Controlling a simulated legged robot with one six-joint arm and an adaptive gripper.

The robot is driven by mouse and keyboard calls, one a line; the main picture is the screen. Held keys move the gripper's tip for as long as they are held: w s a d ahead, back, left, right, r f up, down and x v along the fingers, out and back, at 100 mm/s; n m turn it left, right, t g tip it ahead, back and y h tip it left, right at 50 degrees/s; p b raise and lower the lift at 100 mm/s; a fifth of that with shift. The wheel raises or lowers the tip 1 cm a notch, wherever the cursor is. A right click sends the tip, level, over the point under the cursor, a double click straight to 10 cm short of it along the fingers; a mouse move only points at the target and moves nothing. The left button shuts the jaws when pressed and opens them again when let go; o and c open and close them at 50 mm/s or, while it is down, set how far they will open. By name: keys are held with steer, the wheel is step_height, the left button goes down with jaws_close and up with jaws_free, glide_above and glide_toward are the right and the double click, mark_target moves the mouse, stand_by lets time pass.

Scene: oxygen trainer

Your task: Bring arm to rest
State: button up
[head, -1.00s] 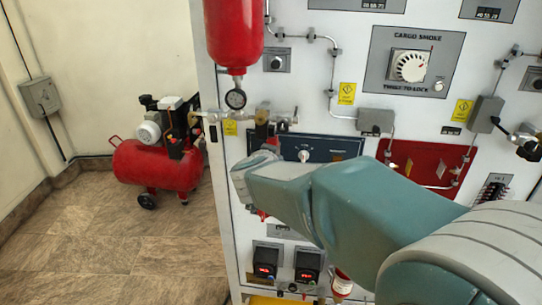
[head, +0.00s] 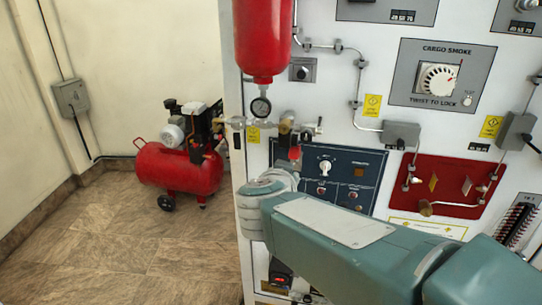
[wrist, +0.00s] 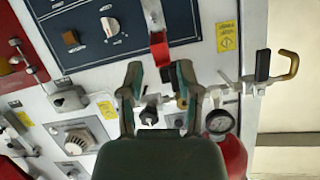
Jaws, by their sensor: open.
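My arm reaches from the lower right of the head view toward the white trainer panel (head: 380,70). Its wrist end is in front of the panel's left part, below the gauge and valve. In the wrist view my gripper (wrist: 160,80) is open, its two fingers apart. A red valve handle (wrist: 159,48) shows just beyond and between the fingertips. I cannot tell from the picture how far it is from them, and I see nothing held.
A red cylinder (head: 262,40) with a gauge (head: 261,107) hangs on the panel's left edge. A dark blue panel (head: 340,165) and a red panel (head: 450,185) are close by. A red compressor (head: 180,168) stands on the floor at left, where floor is free.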

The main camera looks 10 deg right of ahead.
steer(key=s+a+r+n+y, duration=0.1)
steer(key=s+a+n+y, duration=0.3)
steer(key=s+n+y, duration=0.4)
steer(key=s+d+f+m+g+h, duration=0.1)
steer(key=s+d+f+g+h, duration=0.2)
steer(key=s+d+f+g, duration=0.4)
steer(key=s+d+f, duration=0.1)
steer(key=s+f, duration=0.2)
steer(key=s, duration=0.3)
steer(key=shift+s+d+m, duration=0.25)
steer(key=shift+d+m, duration=0.05)
steer(key=shift+d, duration=0.05)
stand_by(1.1)
